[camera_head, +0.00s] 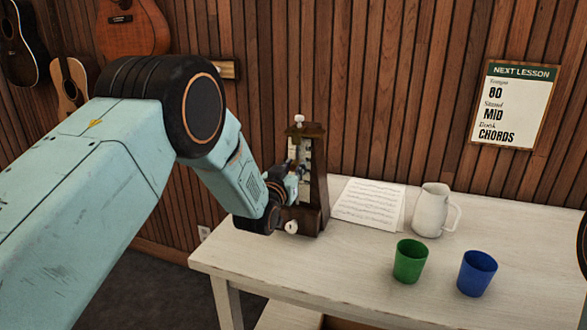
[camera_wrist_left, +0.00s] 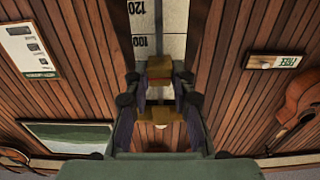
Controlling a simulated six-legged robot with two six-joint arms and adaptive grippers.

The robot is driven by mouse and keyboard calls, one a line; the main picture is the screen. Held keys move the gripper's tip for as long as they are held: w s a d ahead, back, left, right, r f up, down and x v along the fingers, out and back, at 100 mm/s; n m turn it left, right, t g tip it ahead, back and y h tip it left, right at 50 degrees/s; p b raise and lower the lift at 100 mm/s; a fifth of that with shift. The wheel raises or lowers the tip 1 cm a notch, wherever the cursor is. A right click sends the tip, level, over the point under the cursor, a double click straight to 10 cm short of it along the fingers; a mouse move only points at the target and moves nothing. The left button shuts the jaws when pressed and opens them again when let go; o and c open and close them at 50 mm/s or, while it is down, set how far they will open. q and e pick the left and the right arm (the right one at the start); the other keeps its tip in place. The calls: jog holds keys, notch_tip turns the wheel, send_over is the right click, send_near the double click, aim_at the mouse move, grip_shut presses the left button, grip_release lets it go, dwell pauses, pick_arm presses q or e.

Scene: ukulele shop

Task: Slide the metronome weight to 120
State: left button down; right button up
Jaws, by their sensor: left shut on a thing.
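The dark wooden metronome (camera_head: 317,190) stands upright at the left end of the white table, with a pale scale on its front. My left gripper (camera_head: 296,172) reaches its front from the left. In the left wrist view my left gripper (camera_wrist_left: 160,92) is shut on the metronome weight, a small brown and yellowish block (camera_wrist_left: 160,70). The scale (camera_wrist_left: 172,20) shows the marks 120 and 100 in that picture. The weight is just below the 100 mark there, and 120 is farther up. In the head view my gripper hides the weight. My right gripper is not in view.
Sheet music (camera_head: 368,203), a white jug (camera_head: 431,210), a green cup (camera_head: 410,261) and a blue cup (camera_head: 477,273) are on the table (camera_head: 340,262), right of the metronome. A wall board (camera_head: 515,105) reads tempo 80. Guitars (camera_head: 132,28) hang at the upper left.

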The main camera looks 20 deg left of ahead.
pick_arm(q)
jog(key=shift+f, duration=0.1)
notch_tip(320, 180, down, 7)
jog(key=b, duration=0.4)
jog(key=shift+r, duration=0.25)
jog(key=c, duration=1.1)
grip_release()
jog(key=shift+s, duration=0.1)
jog(key=s, duration=1.1)
jog(key=shift+s+a, duration=0.2)
jog(key=shift+s, duration=0.2)
